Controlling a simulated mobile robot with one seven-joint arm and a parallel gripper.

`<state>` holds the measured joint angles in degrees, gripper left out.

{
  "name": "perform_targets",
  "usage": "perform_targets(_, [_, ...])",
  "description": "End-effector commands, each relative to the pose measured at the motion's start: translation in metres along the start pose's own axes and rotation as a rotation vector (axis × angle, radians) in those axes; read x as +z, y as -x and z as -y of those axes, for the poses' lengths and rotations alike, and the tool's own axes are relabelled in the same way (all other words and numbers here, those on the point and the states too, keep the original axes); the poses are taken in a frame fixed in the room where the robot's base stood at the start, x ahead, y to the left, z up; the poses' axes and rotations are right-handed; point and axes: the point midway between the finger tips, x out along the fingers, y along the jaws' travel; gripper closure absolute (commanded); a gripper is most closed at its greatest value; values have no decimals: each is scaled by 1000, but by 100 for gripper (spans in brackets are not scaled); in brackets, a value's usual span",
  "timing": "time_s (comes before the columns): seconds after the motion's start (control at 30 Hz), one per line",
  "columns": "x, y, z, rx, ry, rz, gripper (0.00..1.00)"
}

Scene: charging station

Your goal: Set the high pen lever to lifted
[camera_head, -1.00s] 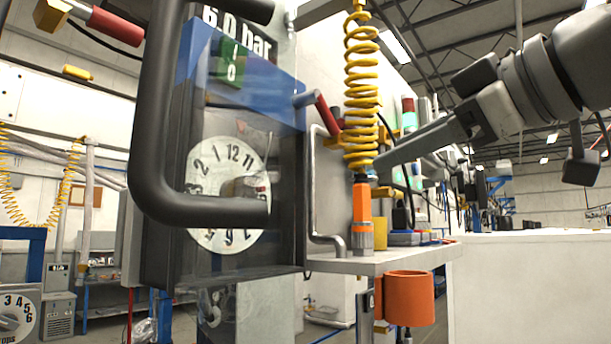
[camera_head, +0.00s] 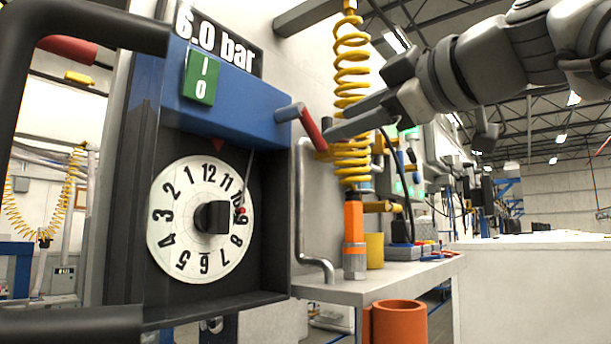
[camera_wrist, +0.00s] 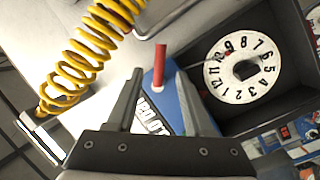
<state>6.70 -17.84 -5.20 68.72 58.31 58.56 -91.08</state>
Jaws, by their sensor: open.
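The high pen lever, a red bar (camera_head: 315,130) on a grey pivot, sticks out from the right side of the blue-topped recorder (camera_head: 222,98). It slants down to the right in the head view. In the wrist view the lever (camera_wrist: 160,66) stands upright in the picture, between the lines of my two fingers. My gripper (camera_head: 332,131) comes in from the right, with its fingertips close to the lever's lower end. In the wrist view my gripper (camera_wrist: 162,88) is open, with nothing clamped. Whether a finger touches the lever cannot be told.
A yellow coiled hose (camera_head: 352,75) hangs close beside the fingers, above an orange fitting (camera_head: 354,222). A thick dark handle (camera_head: 85,28) crosses the left foreground. The white dial (camera_head: 172,235) faces me.

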Motion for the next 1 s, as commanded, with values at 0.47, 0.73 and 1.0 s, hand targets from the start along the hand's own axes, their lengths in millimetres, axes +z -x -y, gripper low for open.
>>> perform_targets(0.47, [0,-75,-1,-1,-1,2,48])
perform_targets(0.73, [1,-80,0,0,0,1,48])
perform_targets(1.0, [0,-79,0,0,0,1,82])
